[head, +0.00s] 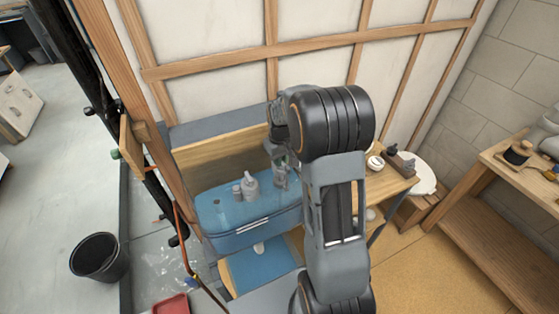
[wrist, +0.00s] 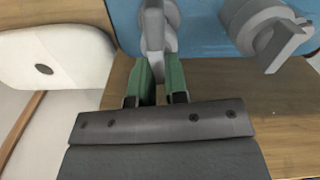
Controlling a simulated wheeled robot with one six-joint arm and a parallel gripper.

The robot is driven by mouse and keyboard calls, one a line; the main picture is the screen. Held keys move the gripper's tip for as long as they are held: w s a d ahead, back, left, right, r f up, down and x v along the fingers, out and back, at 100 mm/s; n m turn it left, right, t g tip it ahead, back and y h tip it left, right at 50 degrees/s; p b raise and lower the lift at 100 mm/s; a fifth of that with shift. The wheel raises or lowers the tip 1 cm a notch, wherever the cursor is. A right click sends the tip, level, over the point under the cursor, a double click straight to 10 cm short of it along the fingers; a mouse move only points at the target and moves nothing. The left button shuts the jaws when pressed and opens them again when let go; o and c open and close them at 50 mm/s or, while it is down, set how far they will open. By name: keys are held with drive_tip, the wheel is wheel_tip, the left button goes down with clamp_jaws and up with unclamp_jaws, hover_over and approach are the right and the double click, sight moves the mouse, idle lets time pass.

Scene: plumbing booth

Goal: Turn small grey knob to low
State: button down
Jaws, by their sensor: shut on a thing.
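A small grey knob (wrist: 157,25) stands on a blue panel, with its narrow grip between the green fingertips of my gripper (wrist: 158,78) in the wrist view. My gripper is shut on this grip; the fingers hide part of it. In the head view my gripper (head: 279,156) reaches down at the right part of the blue unit (head: 252,236), and the knob there is small and partly covered. A larger grey knob (wrist: 268,35) with a flat raised grip sits to the right in the wrist view, apart from my fingers. No low mark is readable.
Other grey fittings (head: 249,186) stand on the blue unit. A wooden bench (head: 385,187) runs behind and right of it. A white rounded piece (wrist: 55,58) lies left of my fingers. A black bucket (head: 99,257) stands on the floor at left.

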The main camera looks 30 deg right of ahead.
drive_tip(key=shift+m, duration=0.7)
drive_tip(key=c, duration=1.4)
unclamp_jaws()
wheel_tip(320, 180, up, 14)
drive_tip(key=shift+f+b, duration=0.1)
drive_tip(key=shift+b, duration=0.4)
drive_tip(key=shift+m, duration=0.3)
drive_tip(key=shift+s+a+f+t, duration=0.55)
drive_tip(key=shift+s+a, duration=1.1)
drive_tip(key=shift+s, duration=1.4)
drive_tip(key=shift+s+a+f+t, duration=0.2)
drive_tip(key=shift+s+a+t, duration=1.05)
drive_tip(key=shift+s, duration=1.85)
drive_tip(key=shift+s+a+f+t, duration=0.35)
drive_tip(key=shift+s+a, duration=1.65)
drive_tip(key=shift+s, duration=1.05)
